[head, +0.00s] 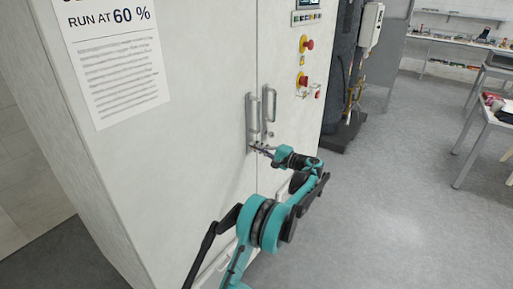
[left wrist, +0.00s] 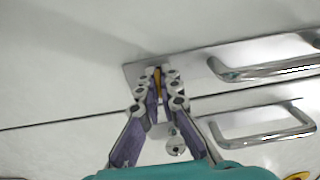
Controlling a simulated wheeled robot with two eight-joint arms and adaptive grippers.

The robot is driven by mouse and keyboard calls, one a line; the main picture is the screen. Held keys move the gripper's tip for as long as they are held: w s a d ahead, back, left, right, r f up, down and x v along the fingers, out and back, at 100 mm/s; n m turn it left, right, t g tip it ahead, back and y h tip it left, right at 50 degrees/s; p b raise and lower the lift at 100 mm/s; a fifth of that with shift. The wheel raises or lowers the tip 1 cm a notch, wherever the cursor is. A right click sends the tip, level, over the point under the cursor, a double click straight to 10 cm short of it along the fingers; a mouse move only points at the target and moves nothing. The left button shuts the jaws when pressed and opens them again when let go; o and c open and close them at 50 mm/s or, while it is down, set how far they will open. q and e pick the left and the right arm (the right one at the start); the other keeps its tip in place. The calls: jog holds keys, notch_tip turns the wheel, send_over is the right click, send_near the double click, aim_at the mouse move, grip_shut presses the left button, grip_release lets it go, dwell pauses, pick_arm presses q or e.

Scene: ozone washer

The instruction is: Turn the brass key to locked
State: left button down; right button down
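The brass key (left wrist: 157,80) shows in the left wrist view as a narrow yellow-brown strip at the end of a metal plate (left wrist: 200,62) on the cabinet door. My left gripper (left wrist: 158,88) has its two fingertips close against either side of the key and appears shut on it. Much of the key and its lock is hidden between the fingers. In the head view the left gripper (head: 262,149) is at the cabinet front, just below the door handles, and the key cannot be made out. My right gripper is in neither view.
Two metal handles stand side by side, the left (head: 253,117) and the right (head: 269,104), at the door seam. A small round lock fitting (left wrist: 175,143) lies below the fingers in the wrist view. Red buttons (head: 304,80) are farther right. Open floor (head: 400,200) lies right of the cabinet.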

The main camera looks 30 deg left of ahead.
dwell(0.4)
pick_arm(q)
jog(key=n+p, duration=0.1)
jog(key=n, duration=0.3)
jog(key=shift+n+p, duration=0.3)
jog(key=n+p, duration=0.1)
jog(key=n, duration=0.3)
jog(key=shift+n, duration=0.3)
jog(key=n, duration=0.4)
jog(key=shift+n, duration=0.3)
jog(key=shift+n+p, duration=0.4)
jog(key=shift+n, duration=1.6)
jog(key=c, duration=1.7)
grip_release()
jog(key=shift+c, duration=0.2)
